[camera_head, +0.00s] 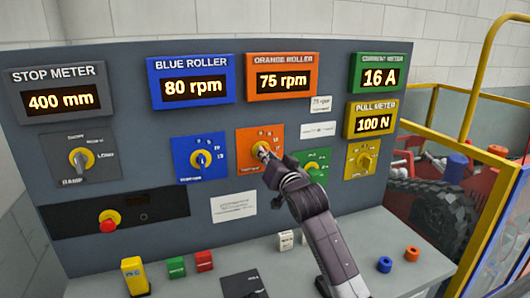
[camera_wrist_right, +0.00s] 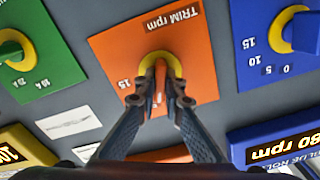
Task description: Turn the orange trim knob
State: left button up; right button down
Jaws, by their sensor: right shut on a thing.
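The orange trim knob plate (camera_head: 247,158) is on the grey control panel, below the orange roller display (camera_head: 281,77) reading 75 rpm. In the right wrist view the orange plate (camera_wrist_right: 115,53) reads "TRIM rpm", with a yellow ring (camera_wrist_right: 177,66) around the knob (camera_wrist_right: 160,76). My right gripper (camera_head: 264,152) reaches up from the lower right to the knob. In the right wrist view its fingers (camera_wrist_right: 160,93) are shut on the knob, one on each side. The knob's exact pointing is partly hidden by the fingers. My left gripper is not in view.
A blue knob plate (camera_head: 201,158) is left of the orange one, and a green knob plate (camera_head: 313,164) is right, partly behind my arm. A red button (camera_head: 108,221) is lower left. Small blocks, including a yellow one (camera_head: 135,277), stand on the ledge. Yellow rails (camera_head: 485,75) are right.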

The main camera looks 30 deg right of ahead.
jog(key=shift+m, duration=0.6)
jog(key=c, duration=2)
grip_release()
jog(key=shift+c, duration=0.2)
jog(key=shift+s, duration=0.1)
jog(key=v, duration=1.2)
